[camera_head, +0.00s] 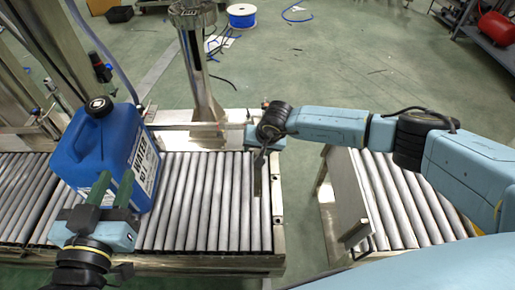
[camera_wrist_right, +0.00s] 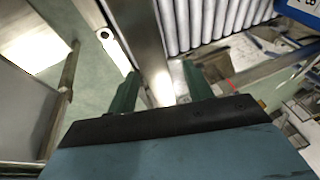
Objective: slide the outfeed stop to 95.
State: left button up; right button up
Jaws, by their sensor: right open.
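My right gripper (camera_head: 260,160) is at the right end of the roller conveyor, pointing down near a narrow upright metal plate (camera_head: 258,182) that looks like the outfeed stop. In the right wrist view the gripper (camera_wrist_right: 162,92) has its two green fingers apart. A shiny metal strip (camera_wrist_right: 150,45) shows between and beyond them; I cannot tell whether they touch it. No scale or number for 95 is readable. My left gripper (camera_head: 112,188) is open, its green fingers in front of a blue jerrycan (camera_head: 88,150) with a black cap.
The roller conveyor (camera_head: 190,205) is bare between the jerrycan and its right end. A gap of floor separates it from a second roller conveyor (camera_head: 395,205) with an upright metal plate (camera_head: 347,195). A metal post (camera_head: 195,70) stands behind the conveyor.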

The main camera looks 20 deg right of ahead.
jog(key=c, duration=1.1)
jog(key=shift+o, duration=0.2)
jog(key=a, duration=0.1)
jog(key=a+b, duration=0.1)
jog(key=shift+w+a, duration=0.3)
jog(key=shift+w, duration=0.05)
jog(key=o, duration=1.1)
jog(key=shift+c, duration=0.2)
jog(key=p+v, duration=0.7)
jog(key=shift+d, duration=0.1)
